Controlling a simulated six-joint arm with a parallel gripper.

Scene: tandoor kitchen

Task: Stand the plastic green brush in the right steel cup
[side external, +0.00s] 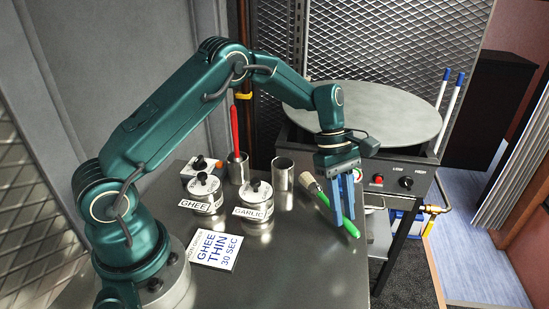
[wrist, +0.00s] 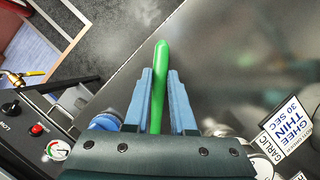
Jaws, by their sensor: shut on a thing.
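The green brush (side external: 325,202) has a pale bristle head at its upper left end and a green handle sloping down to the right. My gripper (side external: 343,214) has its blue fingers shut on the handle, near the right edge of the steel table. In the wrist view the handle (wrist: 160,75) runs between the fingers (wrist: 158,98) and sticks out past them; the bristles are hidden there. I cannot tell whether the brush touches the table. The right steel cup (side external: 283,175) stands upright, left of and behind the gripper, and looks empty.
The left steel cup (side external: 238,170) holds a red brush (side external: 234,130). Lidded GHEE (side external: 205,193) and GARLIC (side external: 257,207) pots stand in front of the cups. A sign card (side external: 214,251) lies left. The tandoor's round top (side external: 365,108) is behind. The front table is clear.

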